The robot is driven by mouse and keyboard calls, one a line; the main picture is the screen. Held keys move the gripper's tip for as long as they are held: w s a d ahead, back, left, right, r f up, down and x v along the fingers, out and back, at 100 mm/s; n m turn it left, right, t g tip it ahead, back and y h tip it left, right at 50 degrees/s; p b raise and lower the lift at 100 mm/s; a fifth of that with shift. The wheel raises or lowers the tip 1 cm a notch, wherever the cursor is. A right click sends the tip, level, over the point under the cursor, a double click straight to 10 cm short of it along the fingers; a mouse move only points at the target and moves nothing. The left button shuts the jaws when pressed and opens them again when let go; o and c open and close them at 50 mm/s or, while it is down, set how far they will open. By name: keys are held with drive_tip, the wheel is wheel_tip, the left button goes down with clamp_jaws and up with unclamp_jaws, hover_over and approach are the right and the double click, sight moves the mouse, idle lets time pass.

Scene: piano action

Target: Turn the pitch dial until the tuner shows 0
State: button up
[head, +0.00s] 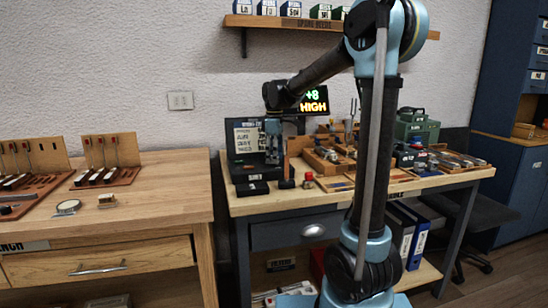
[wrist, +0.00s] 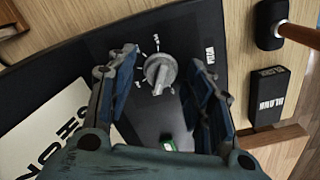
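The tuner display (head: 314,103) reads "+8" in green and "HIGH" in orange in the head view. The pitch dial (wrist: 160,71) is a grey round knob with a raised grip on a dark panel, with white marks around it and a white label to its right. My gripper (wrist: 164,62) is open, with one blue-grey finger on each side of the dial. I cannot tell whether either finger touches it.
A white card (wrist: 45,135) lies on the panel's left in the wrist view. A small black box (wrist: 268,95) and a wooden-handled tool (wrist: 272,25) are at the right. The workbench (head: 300,203) holds wooden trays; another wooden bench (head: 150,190) stands left, across a narrow gap.

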drive_tip(key=c, duration=0.8)
drive_tip(key=shift+o, duration=0.2)
drive_tip(key=shift+m, duration=0.3)
drive_tip(key=m, duration=0.3)
drive_tip(key=shift+m, duration=0.3)
drive_tip(key=m, duration=0.3)
drive_tip(key=shift+m, duration=0.3)
drive_tip(key=m, duration=0.4)
drive_tip(key=shift+m, duration=1.9)
